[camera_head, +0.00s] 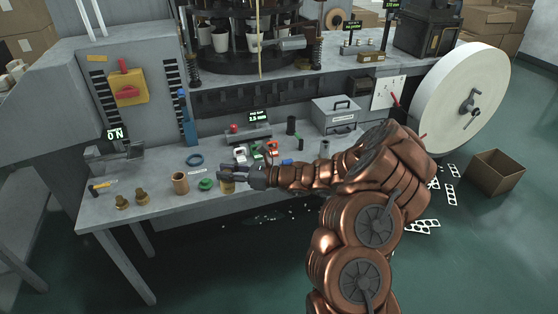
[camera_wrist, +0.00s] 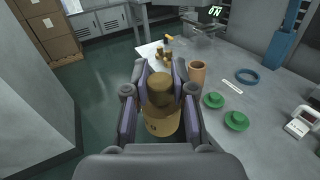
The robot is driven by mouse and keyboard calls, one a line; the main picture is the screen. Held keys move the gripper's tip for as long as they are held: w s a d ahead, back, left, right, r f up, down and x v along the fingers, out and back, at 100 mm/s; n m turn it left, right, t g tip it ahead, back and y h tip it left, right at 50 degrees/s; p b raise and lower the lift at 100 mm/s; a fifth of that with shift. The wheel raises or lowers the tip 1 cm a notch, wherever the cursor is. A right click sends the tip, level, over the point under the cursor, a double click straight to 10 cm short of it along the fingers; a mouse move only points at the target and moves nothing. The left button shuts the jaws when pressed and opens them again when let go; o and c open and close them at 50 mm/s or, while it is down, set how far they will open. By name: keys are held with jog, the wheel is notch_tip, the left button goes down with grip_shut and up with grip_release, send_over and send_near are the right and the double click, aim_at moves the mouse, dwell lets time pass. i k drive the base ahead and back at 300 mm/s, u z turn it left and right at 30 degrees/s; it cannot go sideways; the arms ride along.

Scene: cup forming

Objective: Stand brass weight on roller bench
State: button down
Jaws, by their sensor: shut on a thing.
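My gripper (camera_head: 232,177) is shut on a brass weight (camera_wrist: 160,122), a stepped cylinder with a knob top. The weight stands between the fingers in the wrist view; in the head view only part of the brass weight (camera_head: 227,187) shows below the fingers, near the bench's front edge. I cannot tell whether its base touches the bench. The grey bench top (camera_head: 160,222) runs under and around it. Two similar brass weights (camera_head: 122,202) (camera_head: 141,195) stand at the bench's left end; they also show far off in the wrist view.
A brown cylinder (camera_head: 180,183) and green discs (camera_head: 206,184) stand left of my gripper. A blue ring (camera_head: 195,160) lies behind them. A yellow-handled tool (camera_head: 98,187) lies at the far left. Bare bench shows between the cylinder and the two weights.

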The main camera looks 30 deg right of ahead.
aim_at(165, 180)
jog(key=u, duration=0.05)
jog(key=i, duration=0.65)
jog(key=u, duration=0.95)
jog(key=i, duration=0.7)
jog(key=u, duration=0.85)
